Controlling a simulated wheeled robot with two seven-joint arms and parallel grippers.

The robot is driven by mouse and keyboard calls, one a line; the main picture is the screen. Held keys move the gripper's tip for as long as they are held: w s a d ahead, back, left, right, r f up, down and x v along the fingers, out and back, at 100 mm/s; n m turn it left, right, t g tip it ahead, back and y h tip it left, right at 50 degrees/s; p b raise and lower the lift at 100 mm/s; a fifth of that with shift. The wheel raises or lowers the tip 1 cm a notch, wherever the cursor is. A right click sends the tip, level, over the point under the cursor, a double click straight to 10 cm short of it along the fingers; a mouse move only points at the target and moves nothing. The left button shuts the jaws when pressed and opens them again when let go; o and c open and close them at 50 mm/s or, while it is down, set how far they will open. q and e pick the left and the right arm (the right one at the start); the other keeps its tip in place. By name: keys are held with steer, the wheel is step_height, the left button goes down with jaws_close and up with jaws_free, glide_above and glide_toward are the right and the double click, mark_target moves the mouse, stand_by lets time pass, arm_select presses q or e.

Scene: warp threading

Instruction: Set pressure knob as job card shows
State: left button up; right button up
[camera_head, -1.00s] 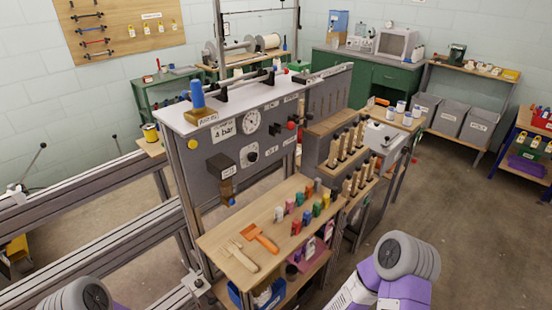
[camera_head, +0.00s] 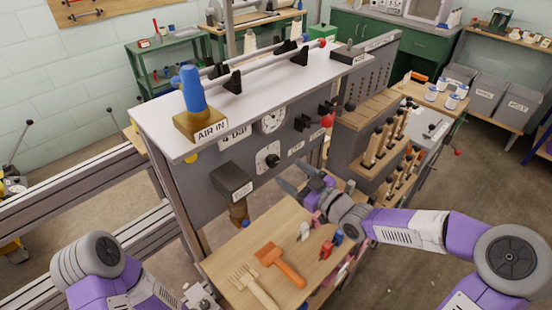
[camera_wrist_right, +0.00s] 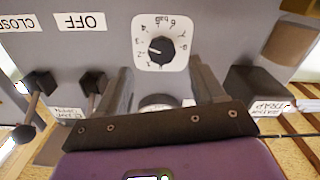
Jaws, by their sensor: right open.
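The pressure knob (camera_head: 268,160) is a black knob on a white dial plate, on the grey panel below the round gauge (camera_head: 272,121). In the right wrist view the knob (camera_wrist_right: 156,49) appears upside down, with its white mark toward the left of the numbered scale. The "4 bar" card (camera_head: 235,134) is partly hidden by the AIR IN block. My right gripper (camera_head: 297,178) is open and empty, in front of the panel near the knob. In the right wrist view its fingers (camera_wrist_right: 164,85) stand apart on either side below the knob, not touching it.
A dark labelled box (camera_head: 233,181) juts from the panel beside the knob. Black levers and a red ball (camera_head: 327,120) are on its other side. The wooden shelf (camera_head: 225,262) below holds an orange tool (camera_head: 279,263), a comb-like brush (camera_head: 252,286) and small coloured pieces.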

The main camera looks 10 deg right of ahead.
mark_target(275, 163)
steer(key=b+x, duration=0.1)
steer(key=x, duration=0.3)
steer(key=shift+w+a+f+b, duration=0.15)
steer(key=shift+w+a+b, duration=0.1)
steer(key=shift+a+b, duration=0.05)
steer(key=shift+w+a, duration=0.3)
steer(key=shift+w, duration=0.15)
